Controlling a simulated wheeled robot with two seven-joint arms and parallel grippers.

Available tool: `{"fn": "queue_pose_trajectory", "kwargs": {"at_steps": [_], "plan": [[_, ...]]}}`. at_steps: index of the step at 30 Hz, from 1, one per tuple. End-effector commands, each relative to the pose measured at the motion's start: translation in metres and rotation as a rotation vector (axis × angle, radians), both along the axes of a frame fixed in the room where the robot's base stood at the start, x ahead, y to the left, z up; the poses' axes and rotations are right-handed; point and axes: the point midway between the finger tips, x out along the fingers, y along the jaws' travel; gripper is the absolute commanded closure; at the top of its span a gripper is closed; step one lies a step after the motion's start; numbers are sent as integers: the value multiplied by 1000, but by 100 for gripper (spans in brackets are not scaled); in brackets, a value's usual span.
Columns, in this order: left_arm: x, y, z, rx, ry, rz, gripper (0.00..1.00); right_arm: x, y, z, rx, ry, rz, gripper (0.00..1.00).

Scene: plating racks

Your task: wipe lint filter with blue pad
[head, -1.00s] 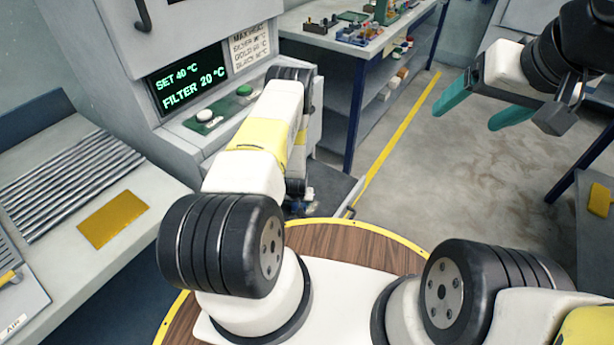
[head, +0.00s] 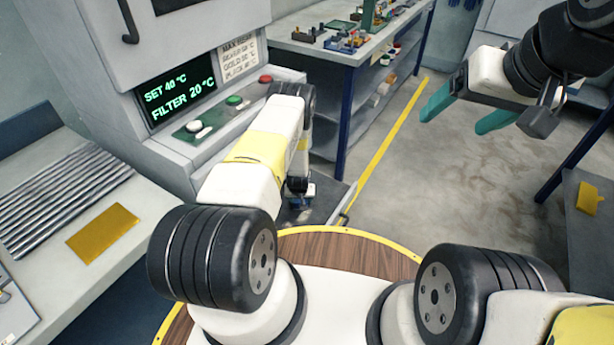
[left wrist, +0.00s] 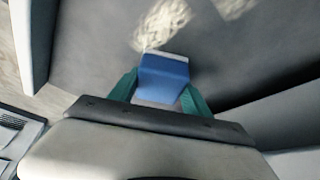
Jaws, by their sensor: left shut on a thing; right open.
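The blue pad (left wrist: 163,68) is held between the teal fingers of my left gripper (left wrist: 160,82) in the left wrist view. Beyond it is a dark grey surface (left wrist: 100,40), which looks like the lint filter. It bears a pale lint patch (left wrist: 163,20) just past the pad and a second patch (left wrist: 233,7) at the top edge. I cannot tell whether the pad touches the surface. In the head view my left arm reaches down beside the machine and mostly hides its gripper. My right gripper (head: 453,120) is open and empty at upper right.
The machine has a display (head: 180,95), a white button (head: 194,126), a green button (head: 234,100) and a red button (head: 265,79). A grey counter with a yellow pad (head: 104,232) stands at left. A workbench (head: 335,48) stands behind. Open floor (head: 425,175) lies right.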

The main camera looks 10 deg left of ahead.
Motion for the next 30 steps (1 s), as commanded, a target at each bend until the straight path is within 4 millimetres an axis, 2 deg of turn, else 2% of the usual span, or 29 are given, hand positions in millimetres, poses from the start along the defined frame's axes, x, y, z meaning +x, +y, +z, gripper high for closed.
{"fn": "queue_pose_trajectory", "kwargs": {"at_steps": [13, 30], "plan": [[-14, -29, -1, -3, 9, -3, 93, 0, 0, 0, 0, 0, 0, 22], [-45, -16, 2, -2, 4, 0, 93, 0, 0, 0, 0, 0, 0, 22]]}}
